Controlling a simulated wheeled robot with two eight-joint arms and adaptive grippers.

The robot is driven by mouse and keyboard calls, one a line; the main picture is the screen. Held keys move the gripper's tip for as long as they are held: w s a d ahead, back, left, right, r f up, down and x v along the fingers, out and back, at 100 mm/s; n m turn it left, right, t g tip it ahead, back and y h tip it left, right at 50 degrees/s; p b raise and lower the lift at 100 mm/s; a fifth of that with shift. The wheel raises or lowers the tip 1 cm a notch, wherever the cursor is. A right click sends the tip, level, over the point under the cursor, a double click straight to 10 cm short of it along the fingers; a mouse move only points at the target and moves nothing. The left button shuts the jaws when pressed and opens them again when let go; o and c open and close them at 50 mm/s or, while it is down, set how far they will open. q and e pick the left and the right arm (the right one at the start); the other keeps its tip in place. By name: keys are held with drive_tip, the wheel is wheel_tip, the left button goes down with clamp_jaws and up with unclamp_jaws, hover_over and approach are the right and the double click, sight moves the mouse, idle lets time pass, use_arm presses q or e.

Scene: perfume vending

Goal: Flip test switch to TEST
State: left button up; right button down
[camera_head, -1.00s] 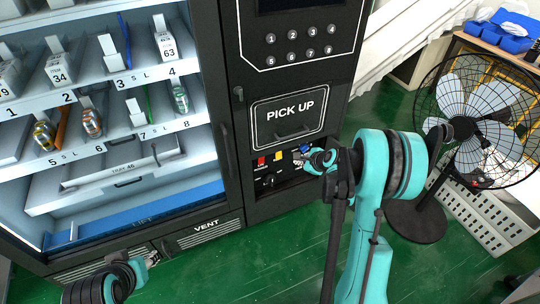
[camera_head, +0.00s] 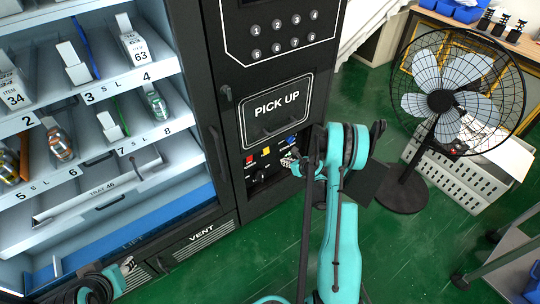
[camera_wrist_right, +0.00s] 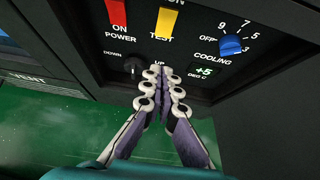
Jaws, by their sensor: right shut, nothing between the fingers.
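The yellow test switch (camera_head: 266,150) is on the black control panel under the pick-up door. In the head view my right gripper (camera_head: 289,161) is at the panel's right part. My left gripper (camera_head: 127,266) is low at the left, too small to judge.
A red power switch (camera_wrist_right: 117,12) is left of the yellow one. A blue cooling knob (camera_wrist_right: 231,44) and a display (camera_wrist_right: 204,72) are to the right. A dark down/up knob (camera_wrist_right: 133,65) is below left. A fan (camera_head: 442,100) stands to the right on open green floor.

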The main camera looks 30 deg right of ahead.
drive_tip(key=shift+w, duration=0.15)
approach(266, 149)
drive_tip(key=w+f, duration=0.4)
drive_tip(key=f, duration=0.2)
drive_tip(key=shift+w+f, duration=0.35)
drive_tip(key=shift+a, duration=0.1)
drive_tip(key=shift+w+f, duration=0.2)
drive_tip(key=shift+w, duration=0.2)
drive_tip(key=shift+r, duration=0.15)
